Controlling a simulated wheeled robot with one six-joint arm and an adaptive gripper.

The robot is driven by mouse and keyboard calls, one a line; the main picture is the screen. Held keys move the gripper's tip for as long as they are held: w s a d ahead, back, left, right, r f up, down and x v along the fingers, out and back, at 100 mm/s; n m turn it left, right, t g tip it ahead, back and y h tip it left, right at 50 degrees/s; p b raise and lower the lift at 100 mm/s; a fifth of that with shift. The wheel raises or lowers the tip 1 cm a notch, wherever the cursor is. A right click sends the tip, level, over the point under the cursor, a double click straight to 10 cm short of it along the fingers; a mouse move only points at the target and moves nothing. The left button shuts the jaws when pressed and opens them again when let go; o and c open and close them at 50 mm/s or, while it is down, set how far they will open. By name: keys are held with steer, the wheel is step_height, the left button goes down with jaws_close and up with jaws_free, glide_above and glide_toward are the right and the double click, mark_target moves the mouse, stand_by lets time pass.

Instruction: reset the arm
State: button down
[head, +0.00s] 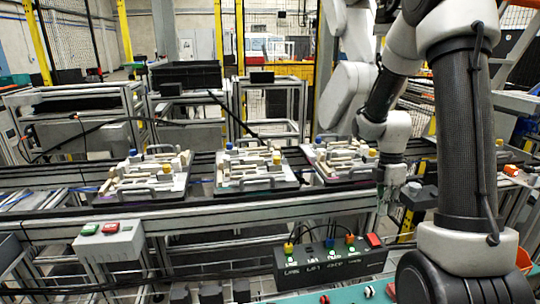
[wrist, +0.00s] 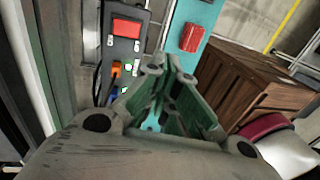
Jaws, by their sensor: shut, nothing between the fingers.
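My arm comes down on the right side of the head view, bent at the elbow. My gripper (head: 385,203) hangs beside the conveyor's front rail and is partly hard to make out there. In the wrist view my gripper (wrist: 163,68) has its green-lined fingers together at the tips, with nothing between them. It is apart from the pallet fixtures. Three pallet fixtures, the left (head: 148,176), the middle (head: 257,169) and the right (head: 342,159), sit on the conveyor with pale parts on them.
A black connector box (head: 330,262) with lit green ports and a red button stands in front of the conveyor; it also shows in the wrist view (wrist: 123,50). A grey button box (head: 108,244) is at left. A brown slatted crate (wrist: 262,85) is at right in the wrist view.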

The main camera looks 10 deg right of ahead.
steer(key=s+a+r+m+t, duration=0.3)
steer(key=s+a+r+m, duration=0.1)
steer(key=s+r+m, duration=0.4)
steer(key=s+a+r+m+t, duration=0.3)
steer(key=s+a+r+m, duration=0.2)
steer(key=s+r+m, duration=0.3)
step_height(320, 180, up, 5)
steer(key=shift+s+a+f+m+t, duration=0.15)
steer(key=shift+s+m+t, duration=0.2)
steer(key=shift+m, duration=0.55)
